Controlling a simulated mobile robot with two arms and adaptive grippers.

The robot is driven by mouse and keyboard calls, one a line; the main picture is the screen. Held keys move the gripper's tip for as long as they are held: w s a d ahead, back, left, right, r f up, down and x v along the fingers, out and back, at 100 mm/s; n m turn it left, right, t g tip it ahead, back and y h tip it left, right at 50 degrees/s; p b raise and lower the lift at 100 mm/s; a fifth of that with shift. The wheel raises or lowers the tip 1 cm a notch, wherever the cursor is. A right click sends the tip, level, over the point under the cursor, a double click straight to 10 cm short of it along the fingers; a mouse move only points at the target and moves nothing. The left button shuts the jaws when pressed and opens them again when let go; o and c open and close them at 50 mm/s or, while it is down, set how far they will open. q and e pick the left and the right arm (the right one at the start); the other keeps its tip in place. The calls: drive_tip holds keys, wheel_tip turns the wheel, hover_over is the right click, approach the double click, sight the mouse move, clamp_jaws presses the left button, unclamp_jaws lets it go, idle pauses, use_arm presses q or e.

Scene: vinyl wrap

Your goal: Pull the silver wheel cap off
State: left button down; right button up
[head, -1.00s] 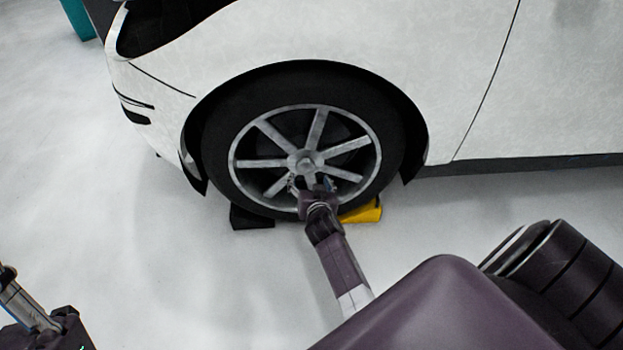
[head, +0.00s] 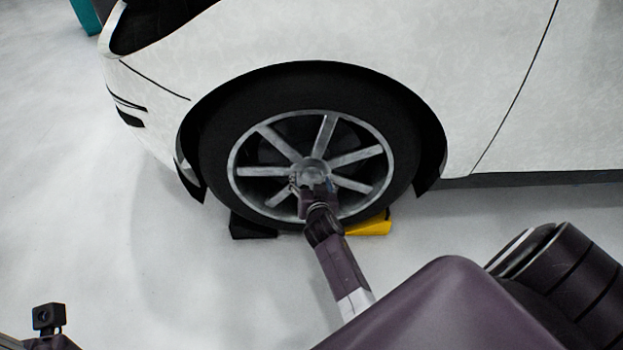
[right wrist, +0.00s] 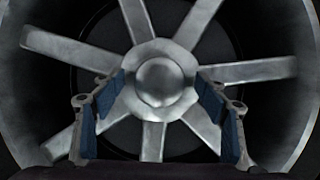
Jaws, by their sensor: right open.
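The silver wheel cap (head: 311,170) is the round, domed piece at the centre of the car's spoked wheel. In the right wrist view the cap (right wrist: 160,78) sits between the two blue-padded fingers. My right gripper (head: 313,186) is open in front of the hub, its fingers to the left and right of the cap (right wrist: 158,98). A gap shows between the dome and each finger, and I cannot tell how far the tips are from the wheel face. The lower hub is partly covered by the gripper in the head view. My left gripper's fingers are out of view.
The grey spoked wheel rim (head: 238,171) and black tyre (head: 222,140) surround the cap under the white car body (head: 440,90). A black chock (head: 250,228) and a yellow chock (head: 370,228) sit by the tyre. The pale floor (head: 170,260) is clear.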

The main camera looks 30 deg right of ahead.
drive_tip(key=c, duration=1.4)
drive_tip(key=shift+s+a, duration=0.4)
drive_tip(key=shift+s, duration=0.25)
